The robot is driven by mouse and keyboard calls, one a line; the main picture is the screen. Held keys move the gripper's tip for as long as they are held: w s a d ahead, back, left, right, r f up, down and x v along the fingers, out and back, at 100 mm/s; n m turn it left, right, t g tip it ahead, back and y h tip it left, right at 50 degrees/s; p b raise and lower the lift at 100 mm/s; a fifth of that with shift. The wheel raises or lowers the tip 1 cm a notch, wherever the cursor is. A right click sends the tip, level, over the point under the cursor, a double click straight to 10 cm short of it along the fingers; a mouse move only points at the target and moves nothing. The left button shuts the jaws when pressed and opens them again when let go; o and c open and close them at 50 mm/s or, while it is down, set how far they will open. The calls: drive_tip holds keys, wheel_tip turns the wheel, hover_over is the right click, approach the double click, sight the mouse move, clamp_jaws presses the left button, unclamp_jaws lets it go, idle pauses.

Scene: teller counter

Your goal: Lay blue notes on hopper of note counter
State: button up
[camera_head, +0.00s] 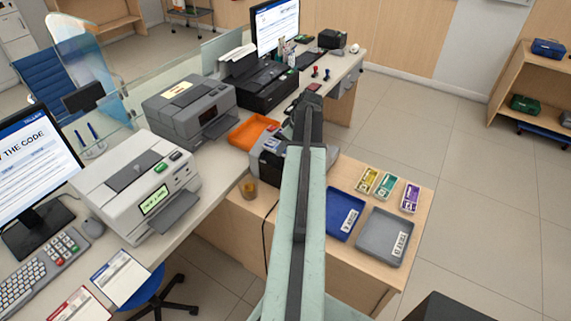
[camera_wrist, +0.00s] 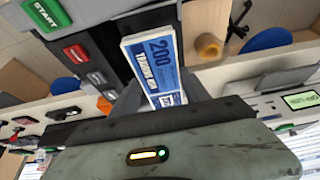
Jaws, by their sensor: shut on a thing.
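My gripper (camera_wrist: 163,92) is shut on a bundle of blue notes (camera_wrist: 152,58), marked 200, in the wrist view. The note counter (camera_wrist: 95,62), dark with a green START button and a red button, is beside the bundle at the upper left there. I cannot tell whether the notes touch its hopper. In the head view the note counter (camera_head: 266,163) stands partly hidden behind my arm. My gripper and the blue notes are hidden in that view.
A blue tray (camera_head: 336,232) and a grey tray (camera_head: 373,250) lie right of my arm, with three banded note bundles (camera_head: 386,186) behind them. An orange tray (camera_head: 246,135), a tan roll (camera_head: 248,190) and a printer (camera_head: 185,115) are to the left.

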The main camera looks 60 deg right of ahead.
wheel_tip(320, 180, down, 6)
drive_tip(key=b, duration=0.4)
drive_tip(key=shift+s+r, duration=0.1)
drive_tip(key=shift+r, duration=0.3)
drive_tip(key=shift+f, duration=0.2)
drive_tip(key=o, duration=1.5)
drive_tip(key=shift+c, duration=0.2)
drive_tip(key=shift+s+r+p, duration=0.1)
drive_tip(key=shift+r+p, duration=0.4)
drive_tip(key=shift+r, duration=0.05)
drive_tip(key=p+v, duration=1)
drive_tip(key=v, duration=0.1)
drive_tip(key=shift+s+r+p, duration=0.15)
drive_tip(key=shift+r+p, duration=0.05)
drive_tip(key=shift+p, duration=0.1)
drive_tip(key=shift+f, duration=0.1)
